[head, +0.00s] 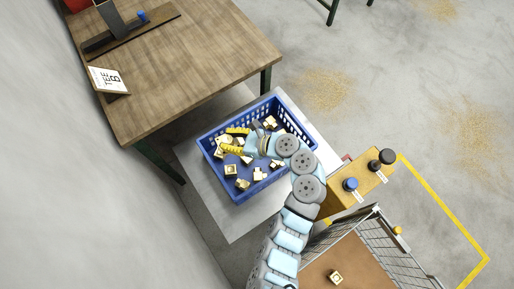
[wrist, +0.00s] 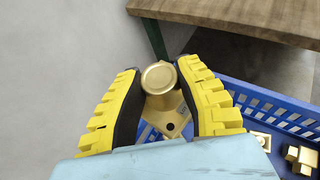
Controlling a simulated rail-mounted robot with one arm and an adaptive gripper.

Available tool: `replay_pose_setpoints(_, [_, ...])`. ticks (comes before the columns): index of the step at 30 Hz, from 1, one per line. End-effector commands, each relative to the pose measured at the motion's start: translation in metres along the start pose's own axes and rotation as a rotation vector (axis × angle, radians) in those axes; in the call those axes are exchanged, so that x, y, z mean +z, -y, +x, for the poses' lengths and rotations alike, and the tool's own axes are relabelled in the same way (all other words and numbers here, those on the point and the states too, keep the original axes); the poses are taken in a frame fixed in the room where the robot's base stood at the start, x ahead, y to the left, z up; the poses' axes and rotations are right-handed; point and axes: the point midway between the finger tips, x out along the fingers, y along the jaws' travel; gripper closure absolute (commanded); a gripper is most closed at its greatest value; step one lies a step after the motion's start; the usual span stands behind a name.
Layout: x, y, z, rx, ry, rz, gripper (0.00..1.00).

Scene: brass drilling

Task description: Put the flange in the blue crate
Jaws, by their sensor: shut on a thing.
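My gripper (head: 233,140) has yellow ribbed fingers and is over the left part of the blue crate (head: 217,172) in the head view. In the wrist view my gripper (wrist: 160,85) is shut on a brass flange (wrist: 160,77), whose round end faces the camera. A brass plate with a hole shows just below the round end; I cannot tell if it is part of the held piece. The blue crate (wrist: 270,106) lies below and to the right there. It holds several brass parts (head: 243,184). The flange's far side is hidden.
A wooden table (head: 190,75) stands beside the crate at upper left, its edge near my gripper. A yellow box with push buttons (head: 345,198) stands right of the crate. A wire-sided cart (head: 365,255) at lower right holds one brass part (head: 336,277).

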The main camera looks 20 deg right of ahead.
Motion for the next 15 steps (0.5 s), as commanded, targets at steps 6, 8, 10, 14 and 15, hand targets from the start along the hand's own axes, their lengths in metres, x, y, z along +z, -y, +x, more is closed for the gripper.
replay_pose_setpoints(6, [-0.072, -0.018, -0.045, 0.084, 0.0, -0.038, 1.0])
replay_pose_setpoints(8, [-0.081, -0.022, -0.055, 0.096, 0.001, -0.043, 1.0])
replay_pose_setpoints(10, [-0.087, -0.025, -0.063, 0.105, 0.002, -0.048, 1.0])
replay_pose_setpoints(14, [-0.093, -0.026, -0.068, 0.114, 0.004, -0.052, 1.0])
replay_pose_setpoints(15, [-0.095, -0.023, -0.067, 0.116, 0.005, -0.052, 1.0])
